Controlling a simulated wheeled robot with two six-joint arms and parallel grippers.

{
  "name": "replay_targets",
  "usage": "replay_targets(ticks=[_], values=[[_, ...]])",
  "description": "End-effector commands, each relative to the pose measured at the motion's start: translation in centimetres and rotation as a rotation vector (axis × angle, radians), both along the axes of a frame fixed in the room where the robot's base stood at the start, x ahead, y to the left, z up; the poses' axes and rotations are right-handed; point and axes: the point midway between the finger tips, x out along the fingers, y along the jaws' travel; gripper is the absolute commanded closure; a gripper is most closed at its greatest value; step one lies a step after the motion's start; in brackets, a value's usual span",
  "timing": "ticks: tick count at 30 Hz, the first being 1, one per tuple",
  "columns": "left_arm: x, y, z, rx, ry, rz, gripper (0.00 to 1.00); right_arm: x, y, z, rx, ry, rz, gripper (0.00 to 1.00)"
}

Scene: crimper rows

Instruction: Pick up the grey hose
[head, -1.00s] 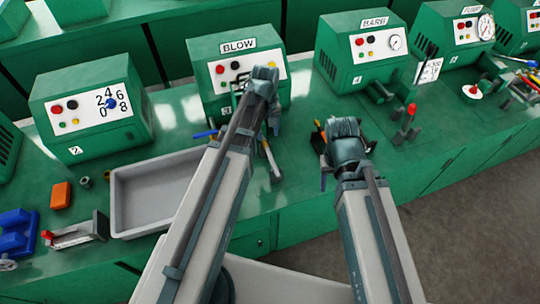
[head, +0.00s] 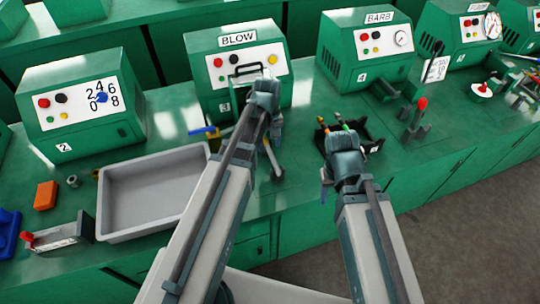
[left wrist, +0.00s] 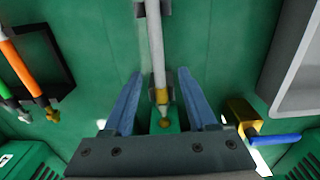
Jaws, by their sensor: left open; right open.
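The grey hose (left wrist: 155,45) is a pale grey rod with a brass end, in the left wrist view. It lies between the two blue fingers of my left gripper (left wrist: 161,84), which is open and does not grip it. In the head view the grey hose (head: 272,158) shows just right of my left forearm, in front of the BLOW machine. My left gripper (head: 270,112) is above the bench there; its fingertips are mostly hidden. My right gripper (head: 342,155) is open and empty, near the front of a black tray; its fingertips are partly hidden.
The black tray (head: 374,150) holds hoses with orange and green parts. A large grey tray (head: 108,215) stands left of my left arm. The BLOW machine (head: 240,90) is behind my left gripper. A blue-handled brass valve (left wrist: 243,115) is near my left gripper. A red-knobbed lever (head: 417,120) stands right.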

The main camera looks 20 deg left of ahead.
Motion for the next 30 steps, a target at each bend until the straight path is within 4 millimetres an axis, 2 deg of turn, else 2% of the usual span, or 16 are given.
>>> replay_targets(ticks=[1, 6, 16, 25, 30], values=[[0.2, -0.1, -1.4, 0.000, 0.000, 0.000, 0.43, 0.0, 0.0, -1.4, 0.000, 0.000, 0.000, 0.43], [0.3, -0.1, -3.3, 0.000, 0.000, 0.000, 0.43, 0.0, 0.0, -3.3, 0.000, 0.000, 0.000, 0.43], [0.3, -0.1, -3.5, 0.000, 0.000, 0.000, 0.44, 0.0, 0.0, -3.5, 0.000, 0.000, 0.000, 0.43], [0.3, -0.1, -3.5, 0.000, 0.000, 0.000, 0.98, 0.0, 0.0, -3.5, 0.000, 0.000, 0.000, 0.43], [0.3, -0.1, -3.5, 0.000, 0.000, 0.000, 1.00, 0.0, 0.0, -3.5, 0.000, 0.000, 0.000, 0.43]])
